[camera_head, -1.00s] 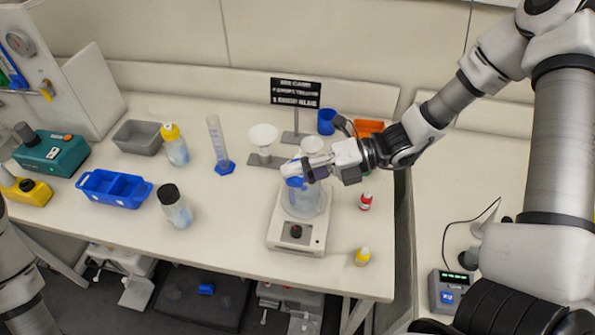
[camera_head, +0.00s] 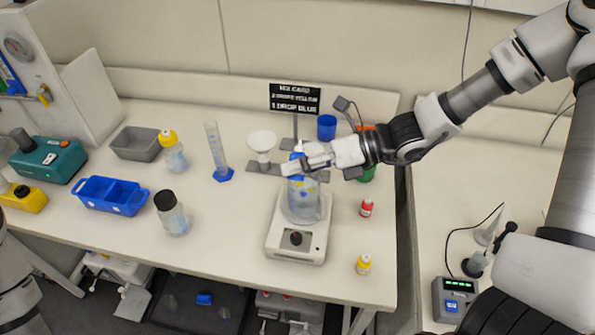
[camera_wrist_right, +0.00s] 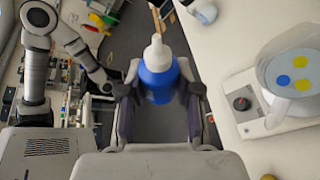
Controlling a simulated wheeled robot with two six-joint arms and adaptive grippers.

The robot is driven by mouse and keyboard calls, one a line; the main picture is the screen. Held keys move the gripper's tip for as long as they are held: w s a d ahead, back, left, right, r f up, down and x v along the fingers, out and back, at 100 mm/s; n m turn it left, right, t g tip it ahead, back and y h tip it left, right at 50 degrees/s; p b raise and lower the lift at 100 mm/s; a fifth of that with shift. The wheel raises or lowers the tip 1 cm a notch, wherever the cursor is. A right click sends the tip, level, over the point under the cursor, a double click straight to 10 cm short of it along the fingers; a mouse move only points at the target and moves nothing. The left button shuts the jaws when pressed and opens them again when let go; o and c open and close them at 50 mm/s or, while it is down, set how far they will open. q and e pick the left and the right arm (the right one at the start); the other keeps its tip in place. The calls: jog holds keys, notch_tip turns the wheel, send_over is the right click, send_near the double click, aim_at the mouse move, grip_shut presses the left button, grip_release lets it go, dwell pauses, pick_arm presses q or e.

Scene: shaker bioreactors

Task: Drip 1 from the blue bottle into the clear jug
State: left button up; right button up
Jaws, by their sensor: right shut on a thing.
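The blue bottle has a white nozzle and shows in the right wrist view (camera_wrist_right: 158,78), held between the fingers of my right gripper (camera_wrist_right: 158,100). The clear jug (camera_head: 304,205) stands on the white stirrer plate (camera_head: 296,242). In the wrist view the jug (camera_wrist_right: 293,75) shows one blue and two yellow dots inside. My left arm's end (camera_wrist_right: 103,80) is small in the wrist view; its fingers are unclear.
A dark sign (camera_head: 295,97), a white funnel (camera_head: 262,142), a measuring cylinder (camera_head: 216,150) and a blue cup (camera_head: 326,127) are behind.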

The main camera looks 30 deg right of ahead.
jog(key=shift+w+d+f+n+t+h+b, duration=0.15)
jog(key=shift+f+n+t+h+b, duration=0.15)
jog(key=shift+b, duration=0.3)
jog(key=b, duration=0.1)
jog(key=n+b, duration=0.1)
jog(key=shift+w+d+f+t+h+b, duration=0.1)
jog(key=shift+w+f+t+h+b, duration=0.1)
jog(key=shift+f+t+h+b, duration=0.15)
jog(key=shift+w+d+b, duration=0.1)
jog(key=shift+w+b, duration=0.05)
jog(key=shift+b, duration=0.45)
jog(key=shift+w+d+f+n+t+h+b, duration=0.1)
jog(key=shift+w+d+n+t+h+b, duration=0.25)
jog(key=shift+n+b, duration=0.7)
jog(key=shift+w+d+f+n+t+h+b, duration=0.1)
jog(key=shift+w+d+n+t+h+b, duration=0.25)
jog(key=shift+b, duration=1.2)
jog(key=shift+w+d+f+n+t+h+b, duration=0.2)
jog(key=shift+w+n+t+b, duration=0.3)
jog(key=shift+n+b, duration=0.6)
jog(key=shift+s+r, duration=0.1)
